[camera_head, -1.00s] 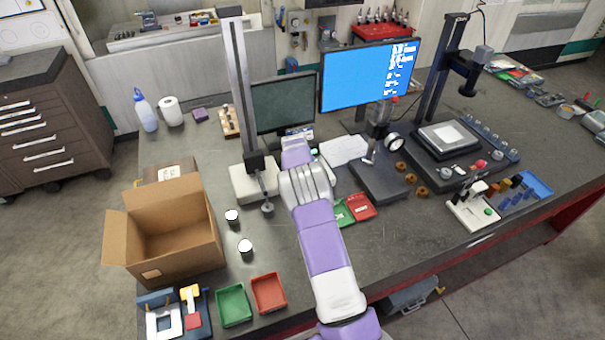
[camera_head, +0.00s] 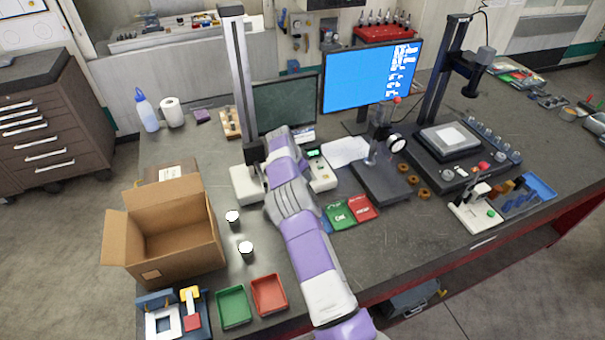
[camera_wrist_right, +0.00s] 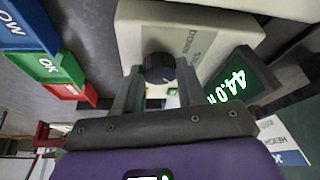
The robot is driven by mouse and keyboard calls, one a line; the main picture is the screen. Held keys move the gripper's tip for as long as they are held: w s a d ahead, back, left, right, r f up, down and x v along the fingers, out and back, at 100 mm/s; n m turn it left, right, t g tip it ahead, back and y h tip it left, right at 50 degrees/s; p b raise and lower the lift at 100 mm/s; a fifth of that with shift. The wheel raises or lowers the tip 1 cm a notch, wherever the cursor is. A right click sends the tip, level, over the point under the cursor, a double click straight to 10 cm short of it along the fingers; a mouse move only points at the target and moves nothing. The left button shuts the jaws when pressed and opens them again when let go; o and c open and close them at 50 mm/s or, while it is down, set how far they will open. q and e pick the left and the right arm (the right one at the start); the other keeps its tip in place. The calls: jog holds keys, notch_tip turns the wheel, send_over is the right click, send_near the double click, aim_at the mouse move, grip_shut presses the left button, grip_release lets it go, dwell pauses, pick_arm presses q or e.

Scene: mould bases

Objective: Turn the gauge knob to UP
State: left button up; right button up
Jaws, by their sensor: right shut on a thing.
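The black gauge knob (camera_wrist_right: 158,68) is on the face of a white box (camera_wrist_right: 190,30) in the right wrist view. Printed lettering beside it is upside down and only partly legible. My right gripper (camera_wrist_right: 155,82) is shut on the knob, one finger on each side. A small display (camera_wrist_right: 232,84) beside it glows green with digits that seem to read 44.0. In the head view the display (camera_head: 313,152) and part of the white box (camera_head: 321,180) show beside my right arm; the knob and fingertips are hidden there. My left gripper is not in view.
A tall column stand (camera_head: 240,80) rises left of my right arm, close to it. A dark monitor (camera_head: 288,103) stands behind. Green (camera_head: 341,215) and red (camera_head: 363,207) labelled bins lie right of the arm. An open cardboard box (camera_head: 165,245) stands at left.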

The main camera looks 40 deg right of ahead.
dwell(0.4)
jog(key=o, duration=1.1)
jog(key=shift+c, duration=0.2)
notch_tip(320, 180, up, 10)
